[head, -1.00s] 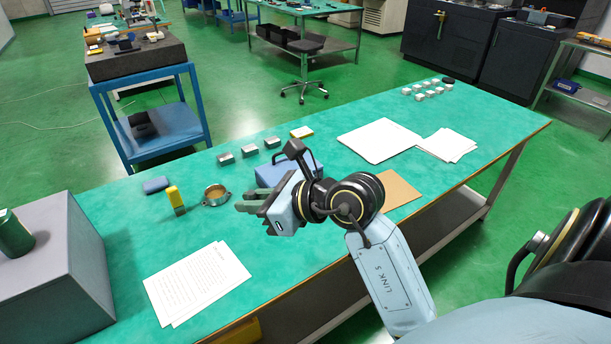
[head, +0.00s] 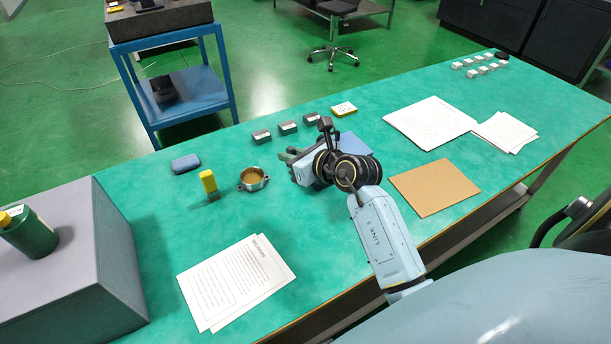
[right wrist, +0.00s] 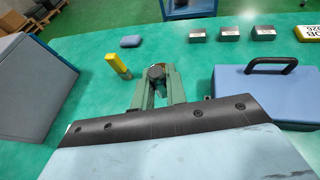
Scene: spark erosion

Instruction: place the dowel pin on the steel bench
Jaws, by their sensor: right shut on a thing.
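My right gripper (head: 289,157) is low over the green-topped bench (head: 330,230), just right of a round metal cup with side lugs (head: 252,178). In the right wrist view its green fingers (right wrist: 156,82) are close together, with a small dark thing between their tips. It is shut on that thing, which I take for the dowel pin, though its shape is mostly hidden. In the head view the fingers hide the held thing. I cannot tell whether it touches the bench top. My left gripper is not in view.
A yellow-topped item (head: 209,185) and a blue pad (head: 185,163) stand left of the cup. Several grey blocks (head: 288,127) line the far edge. A blue case (right wrist: 265,95) is right of the gripper. Papers (head: 237,280), a brown sheet (head: 434,187) and a grey box (head: 60,265) take up other places.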

